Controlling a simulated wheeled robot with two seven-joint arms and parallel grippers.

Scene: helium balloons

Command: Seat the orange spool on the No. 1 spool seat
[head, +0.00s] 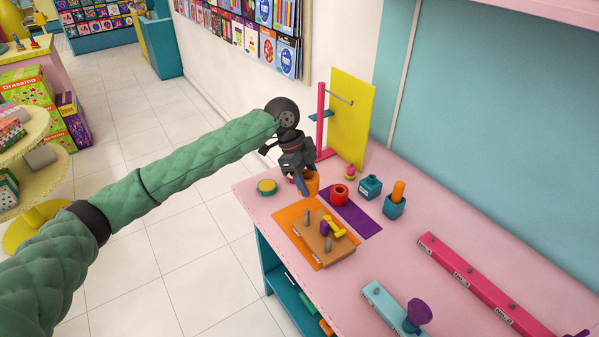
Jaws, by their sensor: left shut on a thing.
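My left gripper (301,176) is over the table's far left part, pointing down. It is shut on the orange spool (312,184), a short orange ring-like piece partly hidden by the fingers. I cannot tell whether the spool touches the table. Two rails with upright pegs and small labels lie to the right: a pink rail (447,257) and a light blue rail (382,303). My right gripper is not in view.
A red spool (339,196) sits on a purple mat (362,222) close by. A wooden block (318,247) with pegs stands on an orange mat (293,223). Teal pots (370,187), a yellow panel (352,110) and a purple funnel-like piece (419,311) stand around.

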